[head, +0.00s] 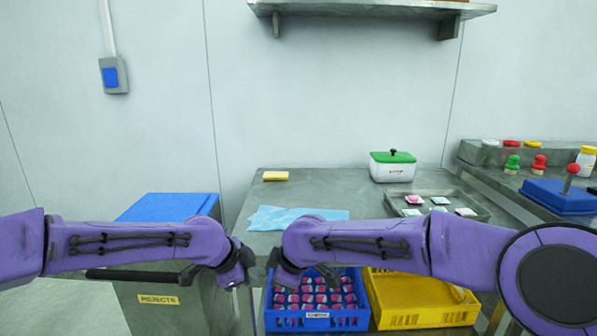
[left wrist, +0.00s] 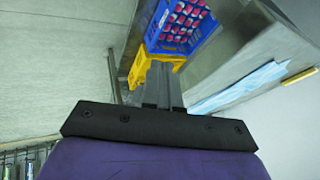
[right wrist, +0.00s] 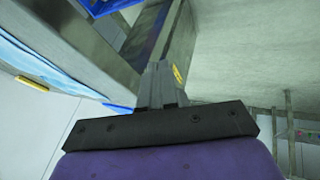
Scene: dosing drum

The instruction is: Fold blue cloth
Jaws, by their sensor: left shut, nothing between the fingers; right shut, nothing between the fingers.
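The light blue cloth (head: 272,217) lies spread on the steel table (head: 335,187), left of its middle. My right arm hides part of its front edge in the head view. It also shows in the left wrist view (left wrist: 238,88) at the right and in the right wrist view (right wrist: 40,66) at the left. My left gripper (head: 246,262) is in front of the table's front left part, shut and empty. Its closed fingers show in the left wrist view (left wrist: 162,84). My right gripper (right wrist: 160,82) is shut and empty, close beside the left one. Neither touches the cloth.
A yellow sponge (head: 275,176) lies behind the cloth. A blue crate (head: 317,320) of several small packs and a yellow crate (head: 420,318) stand in front. A green-lidded white box (head: 393,170) and a tray of packets (head: 470,203) are right. A blue-lidded rejects bin (head: 165,206) stands left.

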